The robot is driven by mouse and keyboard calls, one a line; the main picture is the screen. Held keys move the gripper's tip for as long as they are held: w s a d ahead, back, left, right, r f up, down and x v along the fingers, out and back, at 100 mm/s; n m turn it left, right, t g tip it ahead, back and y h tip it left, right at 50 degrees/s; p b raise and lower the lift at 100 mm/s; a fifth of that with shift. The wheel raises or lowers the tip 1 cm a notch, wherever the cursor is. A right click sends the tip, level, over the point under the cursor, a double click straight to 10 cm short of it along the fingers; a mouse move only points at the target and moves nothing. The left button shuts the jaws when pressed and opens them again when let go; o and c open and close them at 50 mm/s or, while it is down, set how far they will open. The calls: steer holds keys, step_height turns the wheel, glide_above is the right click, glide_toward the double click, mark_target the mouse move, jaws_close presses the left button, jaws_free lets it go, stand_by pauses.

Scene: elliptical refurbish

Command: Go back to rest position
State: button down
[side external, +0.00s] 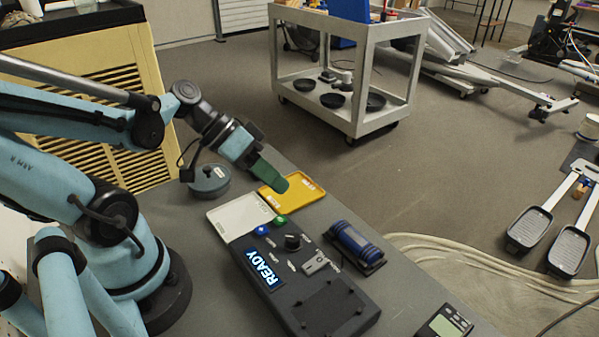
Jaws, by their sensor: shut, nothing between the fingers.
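My gripper (272,178) has green fingers and is shut with nothing in it. It is held in the air above the grey bench (215,262), in front of the yellow tray (305,199) in the picture. It points down and to the right. My blue arm reaches in from the left. A gap between the fingertips and the tray cannot be measured from this view.
A white tray (236,217) lies beside the yellow one. A dark console (318,300) with a lit READY display, a blue cylinder (354,243) in a holder, a round grey container (209,181) and a meter (445,321) are on the bench. A cart (345,115) stands behind.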

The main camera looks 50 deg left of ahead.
stand_by(0.3)
steer(key=shift+w+a+f+g+y, duration=0.15)
steer(key=shift+f+g+y, duration=0.25)
steer(key=shift+y, duration=0.5)
steer(key=shift+w+a+n+y, duration=0.15)
steer(key=shift+n+y, duration=0.15)
steer(key=shift+y, duration=0.4)
steer(key=shift+w+a+r+t+y, duration=0.25)
steer(key=shift+w+r+t+y, duration=0.3)
steer(key=shift+r+y, duration=0.3)
steer(key=shift+w+a+r+t+y, duration=0.25)
steer(key=shift+w+r+t+y, duration=0.1)
steer(key=shift+w+r+y, duration=0.5)
steer(key=shift+s+f, duration=0.1)
steer(key=shift+s, duration=0.1)
step_height(320, 180, up, 5)
steer(key=s+d+g, duration=0.2)
steer(key=g, duration=0.5)
steer(key=shift+s+d, duration=0.2)
steer(key=shift+s, duration=0.05)
